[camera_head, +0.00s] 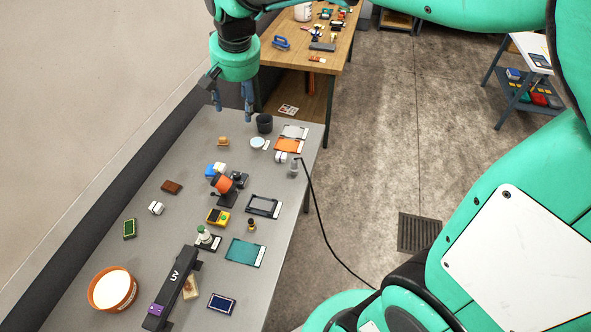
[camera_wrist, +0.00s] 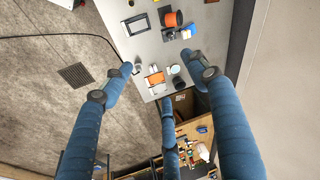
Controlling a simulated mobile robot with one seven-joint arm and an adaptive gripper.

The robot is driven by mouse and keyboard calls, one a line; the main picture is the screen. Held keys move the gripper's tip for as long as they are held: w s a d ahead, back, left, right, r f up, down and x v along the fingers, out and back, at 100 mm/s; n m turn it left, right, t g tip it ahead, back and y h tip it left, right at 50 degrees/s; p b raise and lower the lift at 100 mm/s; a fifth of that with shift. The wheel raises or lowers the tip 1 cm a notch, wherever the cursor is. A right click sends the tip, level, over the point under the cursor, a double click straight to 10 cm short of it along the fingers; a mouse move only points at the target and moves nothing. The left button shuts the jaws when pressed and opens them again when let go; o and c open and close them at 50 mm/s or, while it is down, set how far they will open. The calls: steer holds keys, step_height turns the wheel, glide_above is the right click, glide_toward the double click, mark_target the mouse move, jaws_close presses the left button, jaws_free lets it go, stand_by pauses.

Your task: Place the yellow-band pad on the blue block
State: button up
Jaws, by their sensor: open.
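A small yellow block with a dark top (camera_head: 217,216) lies mid-table in the head view. It may be the yellow-band pad, but its band is too small to make out. A blue block (camera_head: 210,168) sits farther back, touching or very close to a white piece, beside an orange roll. The blue block also shows near the top of the wrist view (camera_wrist: 191,28). My gripper (camera_head: 232,105) is open and empty above the back left of the grey table, behind the blue block. Its fingers frame the wrist view (camera_wrist: 155,82).
The grey table (camera_head: 185,148) is crowded. An orange tub (camera_head: 113,289) and black UV bar (camera_head: 172,289) stand at the front, a black cup (camera_head: 264,123) at the back. The orange roll (camera_head: 222,184) is by the blue block. A wooden bench (camera_head: 333,57) stands beyond.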

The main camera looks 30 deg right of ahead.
steer(key=s+d+n+t, duration=0.1)
steer(key=s+n+t, duration=0.1)
steer(key=s, duration=2.5)
steer(key=shift+s+d+f+n, duration=0.2)
steer(key=shift+s+f+n, duration=0.1)
steer(key=shift+n, duration=0.4)
steer(key=shift+f, duration=0.1)
step_height(320, 180, down, 14)
steer(key=b, duration=1.4)
steer(key=shift+r, duration=0.2)
